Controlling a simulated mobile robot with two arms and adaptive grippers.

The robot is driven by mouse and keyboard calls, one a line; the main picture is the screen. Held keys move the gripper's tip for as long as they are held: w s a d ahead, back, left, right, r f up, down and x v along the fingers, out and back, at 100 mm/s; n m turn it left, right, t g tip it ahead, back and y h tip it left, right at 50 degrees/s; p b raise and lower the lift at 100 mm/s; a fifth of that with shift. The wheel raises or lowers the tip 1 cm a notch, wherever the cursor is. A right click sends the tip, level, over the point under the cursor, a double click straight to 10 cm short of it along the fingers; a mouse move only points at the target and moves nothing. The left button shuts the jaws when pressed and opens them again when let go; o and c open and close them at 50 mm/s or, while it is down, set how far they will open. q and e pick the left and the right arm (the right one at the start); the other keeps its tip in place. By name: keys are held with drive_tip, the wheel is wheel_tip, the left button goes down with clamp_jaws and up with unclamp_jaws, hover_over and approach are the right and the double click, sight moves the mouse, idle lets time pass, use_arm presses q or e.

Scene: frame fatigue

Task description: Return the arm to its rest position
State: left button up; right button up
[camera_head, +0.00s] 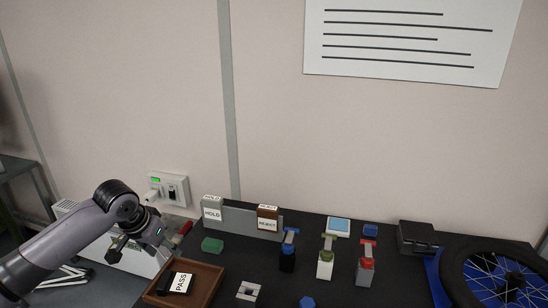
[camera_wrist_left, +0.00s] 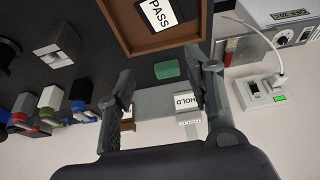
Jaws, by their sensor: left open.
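My left arm comes in from the left in the head view. Its gripper (camera_head: 140,250) hangs above the left edge of the dark tabletop, close to the brown tray (camera_head: 208,290). In the left wrist view the two fingers of the left gripper (camera_wrist_left: 166,75) are spread apart with nothing between them. A black block with a PASS label (camera_head: 180,283) lies in the tray, apart from the fingers. It also shows in the left wrist view (camera_wrist_left: 160,12). My right gripper is in neither view.
A grey rack holds a HOLD block (camera_head: 212,208) and a REJECT block (camera_head: 267,218). A green block (camera_head: 212,245) lies before it. Several small clamp-like tools, including a red one (camera_head: 366,265), and a spoked wheel (camera_head: 495,275) stand right. A wall socket (camera_head: 170,188) is behind the arm.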

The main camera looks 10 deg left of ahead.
use_arm(q)
drive_tip(key=s+d+f+m+h, duration=0.1)
drive_tip(key=s+d+f+m, duration=0.1)
drive_tip(key=s+d+f, duration=0.6)
drive_tip(key=s+d+f+m+h, duration=0.15)
drive_tip(key=s+d+f, duration=0.4)
drive_tip(key=d, duration=0.55)
drive_tip(key=s+a+f+n+g+y, duration=0.1)
drive_tip(key=s+f+n+y, duration=0.15)
drive_tip(key=s, duration=1.35)
wheel_tip(320, 180, down, 28)
drive_tip(key=s+g, duration=0.1)
drive_tip(key=s, duration=0.2)
drive_tip(key=s+a+f+g, duration=0.1)
drive_tip(key=s+a+f, duration=0.2)
drive_tip(key=s+f, duration=1.1)
drive_tip(key=shift+s+a+g, duration=0.3)
drive_tip(key=shift+s+a, duration=0.05)
drive_tip(key=shift+s, duration=0.35)
drive_tip(key=shift+f, duration=0.1)
